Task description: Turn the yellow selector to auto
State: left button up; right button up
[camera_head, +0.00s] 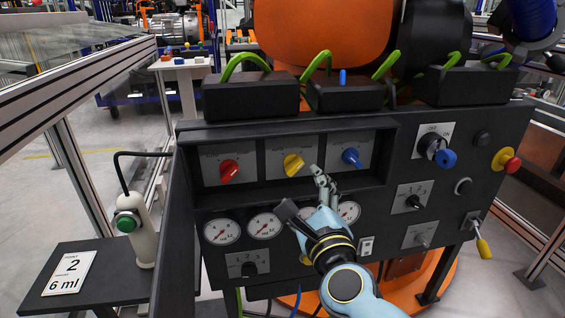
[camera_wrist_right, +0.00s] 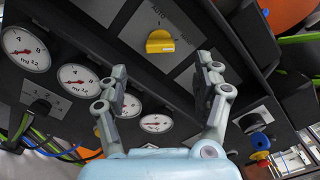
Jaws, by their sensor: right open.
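The yellow selector (camera_head: 293,165) is a knob on a grey plate in the recessed middle of the dark panel, between a red and a blue knob. Its grip sits tilted in the head view; the lettering around it is too small to read surely. It also shows in the wrist view (camera_wrist_right: 160,41), beyond the fingertips. My right gripper (camera_head: 300,190) is open and empty, just below and right of the selector, apart from it. Its two fingers (camera_wrist_right: 161,68) spread either side of the selector in the wrist view. My left gripper is not in view.
The red knob (camera_head: 229,171) and blue knob (camera_head: 352,157) flank the selector closely. An overhanging ledge (camera_head: 285,131) runs above the recess. Gauges (camera_head: 222,231) sit below, partly hidden by my right arm. A green-button handle (camera_head: 127,222) stands on the left shelf (camera_head: 118,287).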

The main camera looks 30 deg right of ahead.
aim_at(294, 168)
jog(key=x, duration=1)
jog(key=shift+f+p, duration=0.1)
jog(key=shift+p, duration=0.2)
jog(key=c, duration=1.2)
